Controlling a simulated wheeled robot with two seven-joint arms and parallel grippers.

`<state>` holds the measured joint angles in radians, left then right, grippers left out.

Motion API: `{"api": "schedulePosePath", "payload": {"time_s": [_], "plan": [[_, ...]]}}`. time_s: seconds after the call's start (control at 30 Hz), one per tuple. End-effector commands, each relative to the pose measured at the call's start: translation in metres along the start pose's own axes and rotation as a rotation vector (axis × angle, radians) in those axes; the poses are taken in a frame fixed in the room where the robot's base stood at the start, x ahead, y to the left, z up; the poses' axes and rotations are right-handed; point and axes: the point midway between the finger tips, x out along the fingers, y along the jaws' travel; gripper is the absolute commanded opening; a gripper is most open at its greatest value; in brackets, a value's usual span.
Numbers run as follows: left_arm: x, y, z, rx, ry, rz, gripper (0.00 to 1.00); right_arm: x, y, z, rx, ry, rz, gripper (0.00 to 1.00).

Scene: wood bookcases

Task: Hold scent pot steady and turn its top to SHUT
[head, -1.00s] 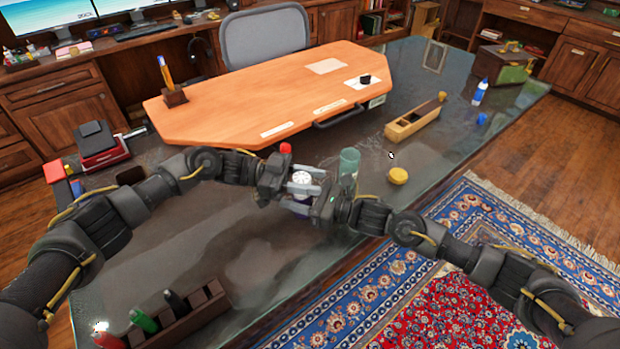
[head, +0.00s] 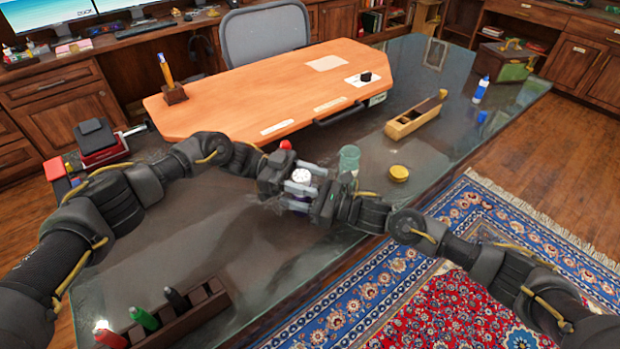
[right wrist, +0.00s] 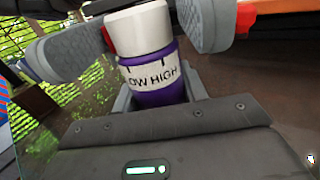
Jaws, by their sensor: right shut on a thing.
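The scent pot (right wrist: 150,70) stands upright with a purple body, a white top and a band whose visible lettering reads "OW HIGH". Its white top also shows in the head view (head: 301,174), between my grippers. My right gripper (head: 312,203) is shut on the purple body from the right. My left gripper (head: 302,180) reaches in from the left at the height of the top. Its grey fingers lie on either side of the white top in the right wrist view and look open. The rest of the band's lettering is out of sight.
A green glass jar (head: 349,160) stands close behind my right gripper. An orange desk board (head: 270,90) is behind. A pen holder (head: 185,315) is at front left; the glass tabletop between is clear.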

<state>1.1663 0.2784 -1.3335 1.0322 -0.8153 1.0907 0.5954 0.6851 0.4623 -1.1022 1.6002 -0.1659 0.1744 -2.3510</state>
Motion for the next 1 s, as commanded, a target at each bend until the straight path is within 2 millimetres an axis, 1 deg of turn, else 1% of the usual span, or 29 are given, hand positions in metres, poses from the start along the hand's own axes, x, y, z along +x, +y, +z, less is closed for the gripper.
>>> {"api": "schedulePosePath", "payload": {"time_s": [0.03, 0.07, 0.33, 0.47, 0.57, 0.8, 1.0], "plan": [[0.0, 0.0, -0.001, 0.001, 0.0, 0.0, 0.56, 0.0, 0.0, 0.0, 0.0, 0.0, -0.001, 0.15], [0.0, 0.0, -0.001, 0.001, 0.001, 0.0, 0.6, 0.0, 0.0, 0.0, 0.0, 0.0, -0.001, 0.15], [-0.001, -0.001, -0.002, 0.003, 0.001, -0.001, 0.6, -0.001, -0.001, 0.0, -0.001, 0.001, -0.003, 0.15], [-0.01, -0.001, -0.002, 0.003, 0.0, -0.003, 0.6, -0.001, -0.001, 0.0, -0.001, 0.001, -0.003, 0.15], [-0.026, -0.001, -0.002, 0.002, -0.001, -0.004, 0.6, -0.001, -0.001, 0.0, -0.001, 0.001, -0.003, 0.15], [-0.078, -0.001, -0.002, 0.002, -0.003, -0.005, 0.6, -0.001, -0.002, 0.0, -0.001, 0.001, -0.003, 0.15], [-0.108, -0.001, -0.001, 0.002, 0.0, -0.003, 0.6, -0.001, -0.002, 0.0, -0.001, 0.001, -0.003, 0.15]]}}
